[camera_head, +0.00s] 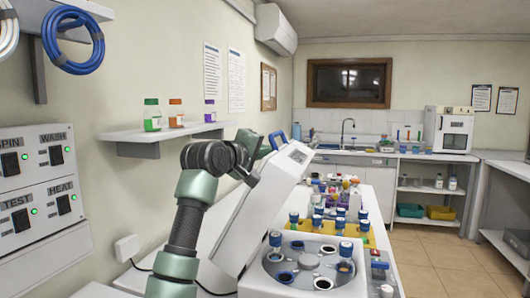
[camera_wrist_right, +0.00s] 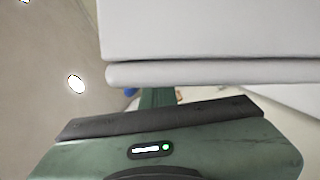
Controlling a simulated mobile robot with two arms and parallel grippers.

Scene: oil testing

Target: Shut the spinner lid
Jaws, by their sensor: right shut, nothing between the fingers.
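The spinner (camera_head: 345,284) is a white machine at the bottom centre of the head view, with a round well holding several blue-capped tubes. Its white lid (camera_head: 245,215) stands raised and tilted on the left of the well, with a small dark panel near its top. My left gripper is not seen.
Several vials stand in a yellow rack (camera_head: 315,226) behind the spinner. A wall shelf (camera_head: 165,133) with bottles hangs above on the left. A switch panel (camera_head: 40,180) is on the left wall. Open floor (camera_head: 435,268) lies to the right.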

